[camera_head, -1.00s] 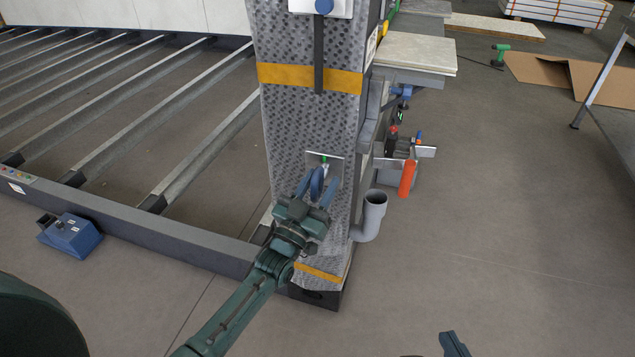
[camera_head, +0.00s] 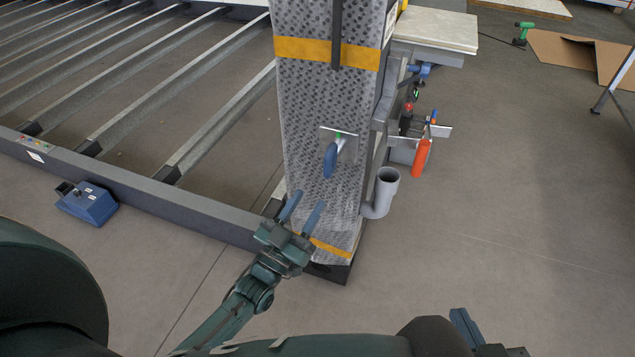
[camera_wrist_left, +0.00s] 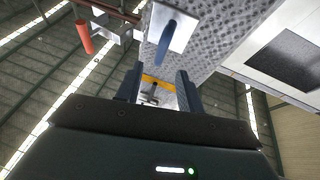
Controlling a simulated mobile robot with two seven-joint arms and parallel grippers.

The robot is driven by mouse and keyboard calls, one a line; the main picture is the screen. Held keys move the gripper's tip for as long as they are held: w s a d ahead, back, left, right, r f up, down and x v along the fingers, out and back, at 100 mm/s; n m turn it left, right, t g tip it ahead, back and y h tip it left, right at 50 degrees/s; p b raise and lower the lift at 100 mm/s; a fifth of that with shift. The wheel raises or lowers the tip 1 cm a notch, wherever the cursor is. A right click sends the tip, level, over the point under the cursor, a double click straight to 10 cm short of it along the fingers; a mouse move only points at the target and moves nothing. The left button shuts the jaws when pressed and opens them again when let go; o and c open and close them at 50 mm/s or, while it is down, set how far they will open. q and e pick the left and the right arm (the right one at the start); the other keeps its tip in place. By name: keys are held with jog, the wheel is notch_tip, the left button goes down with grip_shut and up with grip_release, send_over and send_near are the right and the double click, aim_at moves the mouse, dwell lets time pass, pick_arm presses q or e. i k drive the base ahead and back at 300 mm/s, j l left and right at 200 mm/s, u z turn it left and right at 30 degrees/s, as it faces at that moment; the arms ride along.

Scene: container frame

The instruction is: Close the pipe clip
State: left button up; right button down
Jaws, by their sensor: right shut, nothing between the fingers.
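The clip (camera_head: 330,160) on the front of the grey speckled post (camera_head: 300,110) is a small metal plate with a blue handle and a bit of green at its top. The handle hangs down, sticking out from the plate. It also shows in the left wrist view as a blue handle (camera_wrist_left: 168,42) on a pale plate, beyond the fingertips. My left gripper (camera_head: 308,201) is open and empty, just below and left of the handle, apart from it. My right gripper (camera_head: 463,326) is partly in view at the bottom edge, shut and away from the post.
A grey pipe elbow (camera_head: 382,192) stands at the post's lower right. An orange tool (camera_head: 421,157) hangs on a bracket beside it. A blue pedal box (camera_head: 87,203) lies left on the floor, by the slatted metal frame (camera_head: 130,185).

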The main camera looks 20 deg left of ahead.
aim_at(422, 146)
jog(key=k+j, duration=0.15)
jog(key=k, duration=0.35)
jog(key=k+j, duration=0.2)
jog(key=k, duration=0.25)
